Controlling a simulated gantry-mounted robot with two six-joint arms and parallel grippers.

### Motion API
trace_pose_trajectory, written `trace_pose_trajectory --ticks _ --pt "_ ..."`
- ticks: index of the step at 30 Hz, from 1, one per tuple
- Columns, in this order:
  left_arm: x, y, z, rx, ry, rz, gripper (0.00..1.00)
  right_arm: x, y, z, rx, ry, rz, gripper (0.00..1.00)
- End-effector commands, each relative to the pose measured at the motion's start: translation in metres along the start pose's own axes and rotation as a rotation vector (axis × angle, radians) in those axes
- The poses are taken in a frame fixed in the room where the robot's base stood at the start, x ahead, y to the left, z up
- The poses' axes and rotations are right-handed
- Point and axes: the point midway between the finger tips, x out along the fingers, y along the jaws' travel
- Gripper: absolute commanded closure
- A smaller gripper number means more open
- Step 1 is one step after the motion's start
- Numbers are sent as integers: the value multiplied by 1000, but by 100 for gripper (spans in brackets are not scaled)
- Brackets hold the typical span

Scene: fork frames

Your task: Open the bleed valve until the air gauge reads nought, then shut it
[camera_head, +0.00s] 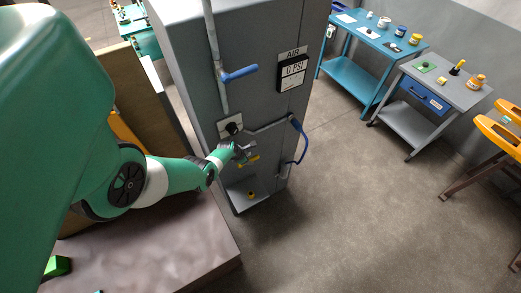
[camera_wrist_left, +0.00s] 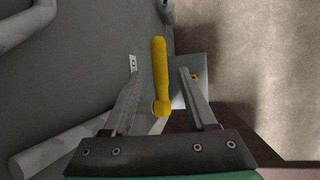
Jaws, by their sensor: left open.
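The grey cabinet (camera_head: 250,60) carries an air gauge (camera_head: 293,71) that reads 0 PSI. A small yellow lever (camera_head: 250,161), which looks like the bleed valve's handle, sits low on the cabinet front. In the left wrist view the yellow lever (camera_wrist_left: 159,70) stands lengthwise between my fingers, with a round hub at its near end. My left gripper (camera_head: 243,153) is at the lever. Its fingers (camera_wrist_left: 159,85) are open, one on each side of the lever, with visible gaps. Whether the valve is open or shut I cannot tell. My right gripper is not in view.
A blue lever (camera_head: 239,73) on a vertical pipe is above. A black knob (camera_head: 232,128) and a blue hose (camera_head: 302,140) are near my gripper. A blue bench (camera_head: 352,78) and a grey cart (camera_head: 408,120) stand at right. The floor between is clear.

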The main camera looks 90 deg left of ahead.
Motion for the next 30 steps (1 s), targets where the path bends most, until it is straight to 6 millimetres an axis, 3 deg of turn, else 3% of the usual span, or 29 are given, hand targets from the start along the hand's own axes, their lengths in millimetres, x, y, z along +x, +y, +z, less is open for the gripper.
trace_pose_trajectory --ticks 7,26,29,30 --pt "-22 0 0 0 -1 1 43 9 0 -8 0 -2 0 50" --pt "-23 0 0 1 -1 0 43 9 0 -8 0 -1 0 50" --pt "-22 -11 10 32 -9 -13 43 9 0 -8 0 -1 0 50" --pt "-21 -18 22 62 -20 -23 43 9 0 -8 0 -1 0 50"
